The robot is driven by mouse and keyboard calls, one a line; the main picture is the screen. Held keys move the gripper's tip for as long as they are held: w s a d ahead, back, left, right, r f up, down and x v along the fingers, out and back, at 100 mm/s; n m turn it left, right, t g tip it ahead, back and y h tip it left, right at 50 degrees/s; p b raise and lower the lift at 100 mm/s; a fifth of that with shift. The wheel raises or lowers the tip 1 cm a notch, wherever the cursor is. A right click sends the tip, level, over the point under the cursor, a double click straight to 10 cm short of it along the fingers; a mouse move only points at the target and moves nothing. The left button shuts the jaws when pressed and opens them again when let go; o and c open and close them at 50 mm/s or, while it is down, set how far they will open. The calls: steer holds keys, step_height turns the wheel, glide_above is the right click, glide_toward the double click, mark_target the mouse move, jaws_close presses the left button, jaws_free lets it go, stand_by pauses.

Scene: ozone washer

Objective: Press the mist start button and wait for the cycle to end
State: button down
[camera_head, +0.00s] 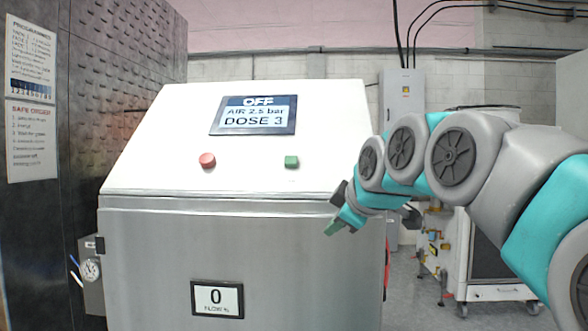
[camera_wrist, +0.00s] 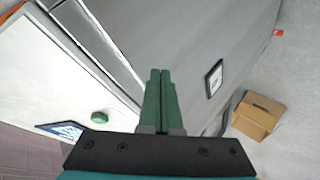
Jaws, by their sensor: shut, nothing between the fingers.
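The washer's sloped white panel (camera_head: 240,150) carries a screen (camera_head: 253,115) reading "OFF", "AIR 2.5 bar" and "DOSE 3". Below the screen are a round red button (camera_head: 207,160) on the left and a green button (camera_head: 291,161) on the right. A lower display (camera_head: 217,298) reads 0, with "FLOW %" under it. My gripper (camera_head: 334,228) is at the right of the machine, below and right of the green button and apart from it. In the wrist view my gripper (camera_wrist: 160,75) has its green fingers together and empty; the green button (camera_wrist: 99,117) shows to their left.
A gauge (camera_head: 91,269) sits on the machine's left side. Instruction sheets (camera_head: 31,139) hang on the dark left wall. A cardboard box (camera_wrist: 257,116) lies on the floor in the wrist view. Equipment with pipes (camera_head: 440,245) stands behind my arm. The space before the panel is clear.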

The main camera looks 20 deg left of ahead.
mark_target(291, 161)
steer(key=w+a+r+n+t+y, duration=0.1)
steer(key=a+r+n+y, duration=0.1)
steer(key=r, duration=0.8)
steer(key=w+a+r+n+t+y+p, duration=0.1)
steer(key=a+r+n+t+y, duration=0.1)
steer(key=a+r, duration=0.5)
step_height(291, 161, up, 4)
steer(key=shift+w+a+f+n, duration=0.15)
steer(key=shift+f+n, duration=0.05)
steer(key=shift+n, duration=0.7)
steer(key=shift+f, duration=0.1)
steer(key=shift+w+a+f+b, duration=0.15)
steer(key=shift+w+a+f, duration=0.1)
steer(key=shift+w+f, duration=0.75)
steer(key=shift+w+a+f+b, duration=0.2)
steer(key=shift+w+a+f, duration=0.05)
steer(key=shift+w+f, duration=0.8)
steer(key=shift+w+a+f+b, duration=0.15)
steer(key=shift+w+a+f, duration=0.1)
steer(key=shift+w+f, duration=0.75)
steer(key=shift+w+f, duration=0.1)
steer(key=shift+w+f, duration=0.2)
steer(key=shift+f, duration=0.05)
